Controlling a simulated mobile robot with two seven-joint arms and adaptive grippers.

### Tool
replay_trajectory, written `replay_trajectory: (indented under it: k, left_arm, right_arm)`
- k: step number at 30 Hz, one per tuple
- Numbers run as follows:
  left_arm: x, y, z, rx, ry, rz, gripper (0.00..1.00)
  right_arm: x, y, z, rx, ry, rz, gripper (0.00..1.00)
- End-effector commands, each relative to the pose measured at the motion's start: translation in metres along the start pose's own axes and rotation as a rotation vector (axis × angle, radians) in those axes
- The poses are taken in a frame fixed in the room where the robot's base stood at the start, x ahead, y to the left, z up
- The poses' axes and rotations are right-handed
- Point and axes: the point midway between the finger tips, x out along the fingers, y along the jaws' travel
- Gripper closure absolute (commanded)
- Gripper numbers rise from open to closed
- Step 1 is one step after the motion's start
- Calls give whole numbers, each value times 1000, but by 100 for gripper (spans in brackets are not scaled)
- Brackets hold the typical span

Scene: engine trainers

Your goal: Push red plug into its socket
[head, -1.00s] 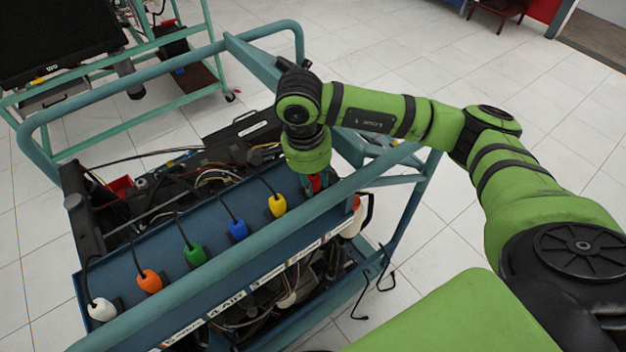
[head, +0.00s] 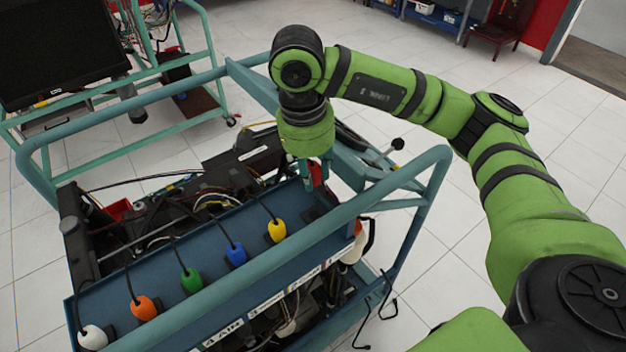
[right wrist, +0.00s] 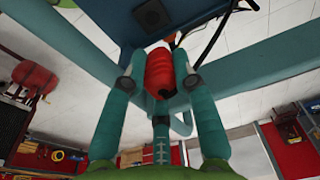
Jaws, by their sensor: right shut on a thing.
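The red plug (right wrist: 159,72) is between the two fingers of my right gripper (right wrist: 156,80) in the right wrist view. The gripper is shut on it. In the head view the red plug (head: 317,174) shows partly, held by my right gripper (head: 315,172) above the right end of the blue panel (head: 222,262). My left gripper is not in view.
A row of plugs stands on the panel: yellow (head: 277,230), blue (head: 236,254), green (head: 191,280), orange (head: 144,307) and white (head: 92,337), each with a black cable. A teal rail (head: 330,230) runs along the near side of the panel.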

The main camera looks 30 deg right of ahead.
Motion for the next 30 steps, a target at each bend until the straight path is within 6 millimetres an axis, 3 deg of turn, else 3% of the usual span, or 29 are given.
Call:
replay_trajectory:
  k: [6,12,17,30]
  left_arm:
    - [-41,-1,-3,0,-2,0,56]
    - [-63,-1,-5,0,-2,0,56]
    - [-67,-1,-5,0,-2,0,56]
    - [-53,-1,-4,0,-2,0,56]
  right_arm:
    - [9,2,2,-222,-29,-15,100]
    - [25,6,4,-411,-37,-46,100]
    - [34,7,4,-476,-37,-58,100]
    - [63,7,8,-481,-36,-59,100]
